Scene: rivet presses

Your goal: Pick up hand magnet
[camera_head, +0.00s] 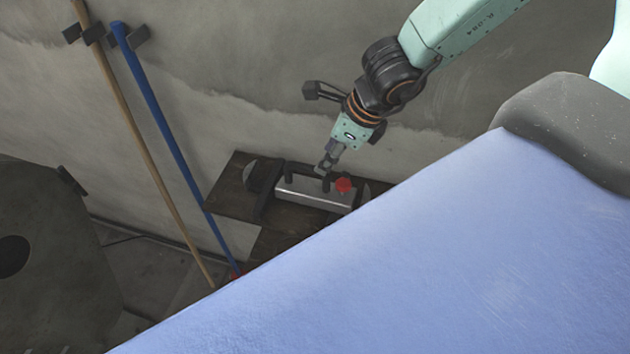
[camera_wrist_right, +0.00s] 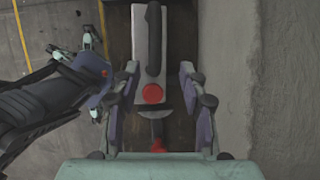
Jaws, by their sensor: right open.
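The hand magnet, a silver block with a black handle and a round red knob, lies on a dark shelf in the head view (camera_head: 312,194); it also shows in the right wrist view (camera_wrist_right: 141,50). My right gripper (camera_head: 328,163) is just above the magnet near its red-knob end, partly covering it. In the right wrist view the right gripper (camera_wrist_right: 159,80) is open, with one finger on each side of the magnet's near end. I cannot tell whether the fingers touch it. My left gripper cannot be made out in the head view.
The dark shelf (camera_head: 232,200) stands against a concrete wall (camera_head: 235,70). A blue pole (camera_head: 160,120) and a wooden pole (camera_head: 130,130) lean left of it. A large blue surface (camera_head: 400,270) fills the lower right. A black-and-purple mechanism (camera_wrist_right: 85,85) is left of the fingers.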

